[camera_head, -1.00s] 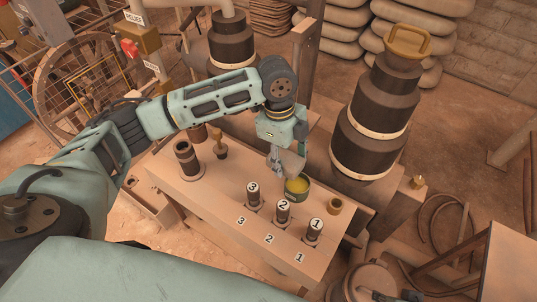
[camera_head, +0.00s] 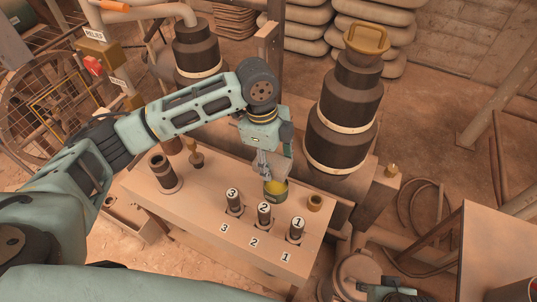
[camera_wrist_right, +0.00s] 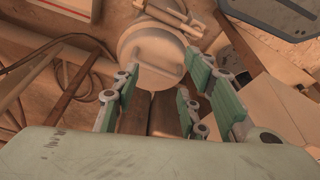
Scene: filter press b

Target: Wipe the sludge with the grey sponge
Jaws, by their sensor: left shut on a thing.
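My left gripper (camera_head: 264,171) is shut on a greyish-brown block, which seems to be the grey sponge (camera_head: 284,169); the fingers hide part of it. I cannot tell whether the block touches the tin. I cannot pick out any sludge patch; the arm may hide it. My right gripper (camera_wrist_right: 160,92) is open and empty in the right wrist view, with green pads apart.
Numbered posts 3 (camera_head: 233,205), 2 (camera_head: 264,217) and 1 (camera_head: 297,231) stand along the bench (camera_head: 200,210). A dark cylinder (camera_head: 165,175), a wooden-handled stamp (camera_head: 195,153) and a brass ring (camera_head: 315,203) are also there. A large black column (camera_head: 343,120) rises behind.

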